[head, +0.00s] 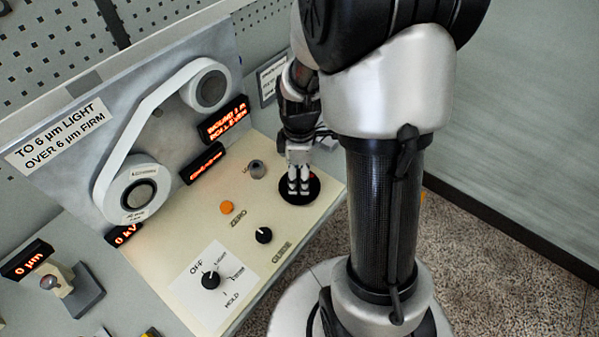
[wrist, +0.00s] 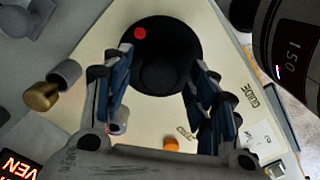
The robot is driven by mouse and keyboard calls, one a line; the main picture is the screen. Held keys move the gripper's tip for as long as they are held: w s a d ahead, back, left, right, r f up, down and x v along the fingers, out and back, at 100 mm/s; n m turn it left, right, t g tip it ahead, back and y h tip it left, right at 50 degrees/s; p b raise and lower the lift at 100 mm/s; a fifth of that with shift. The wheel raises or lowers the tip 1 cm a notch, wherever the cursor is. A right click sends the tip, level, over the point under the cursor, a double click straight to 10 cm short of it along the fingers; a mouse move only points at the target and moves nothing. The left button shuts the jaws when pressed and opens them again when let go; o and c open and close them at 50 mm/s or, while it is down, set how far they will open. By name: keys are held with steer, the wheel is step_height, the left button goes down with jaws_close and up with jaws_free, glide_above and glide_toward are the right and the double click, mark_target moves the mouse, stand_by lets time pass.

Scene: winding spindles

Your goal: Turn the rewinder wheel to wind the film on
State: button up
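The rewinder wheel, a black disc (head: 297,198), lies on the cream panel near its right edge. In the wrist view the wheel (wrist: 185,42) shows a red dot near its rim and a dark round hub in its middle. My gripper (head: 299,187) points down over the wheel. In the wrist view my gripper (wrist: 160,80) is open, its blue-padded fingers on either side of the hub. I cannot tell whether they touch it. The white film (head: 150,103) runs between an upper reel (head: 211,89) and a lower reel (head: 140,194) on the grey backboard.
A grey knob (head: 257,169), an orange button (head: 227,207), a black knob (head: 263,235) and a selector knob (head: 211,280) stand on the panel. A lit display (head: 223,119) appears to read "WOUND 1 m". A sign (head: 57,137) reads "TO 6 µm LIGHT OVER 6 µm FIRM".

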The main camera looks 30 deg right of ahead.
steer(key=c, duration=0.9)
steer(key=shift+m, duration=0.3)
steer(key=m+p, duration=0.1)
steer(key=m, duration=0.3)
steer(key=shift+r+m+p, duration=0.1)
steer(key=shift+m+p, duration=0.2)
steer(key=shift+p, duration=0.1)
steer(key=m+p, duration=0.1)
steer(key=m, duration=0.3)
steer(key=shift+m, duration=0.3)
steer(key=m+p, duration=0.1)
steer(key=m, duration=0.4)
steer(key=shift+m+p, duration=0.5)
steer(key=shift+m, duration=1.9)
